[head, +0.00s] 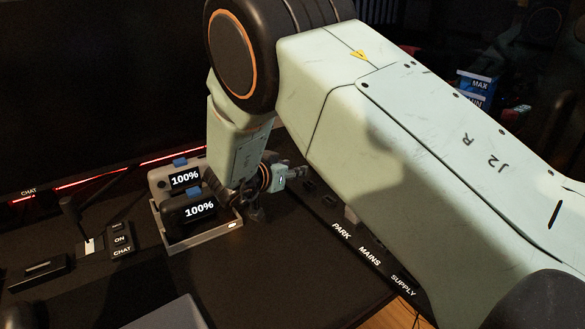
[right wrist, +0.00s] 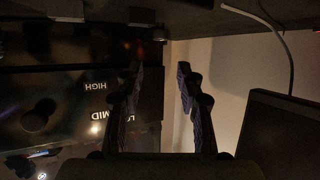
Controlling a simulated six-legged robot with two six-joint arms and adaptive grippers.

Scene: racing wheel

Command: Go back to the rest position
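My right arm crosses the head view from the right edge, its large pale green links filling much of the picture. Its right gripper (head: 262,192) is small and dark, partly hidden by the arm, close to the right side of the tray with the two display units. In the right wrist view the two fingers of this gripper (right wrist: 161,78) stand apart with nothing between them. My left gripper is in neither view.
A grey tray (head: 208,238) holds two units reading 100% (head: 198,210). A strip labelled PARK, MAINS, SUPPLY (head: 369,255) runs beneath my right arm. A dark monitor (head: 90,90) stands at left. The right wrist view shows a dark panel (right wrist: 80,105) marked HIGH and MID, upside down.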

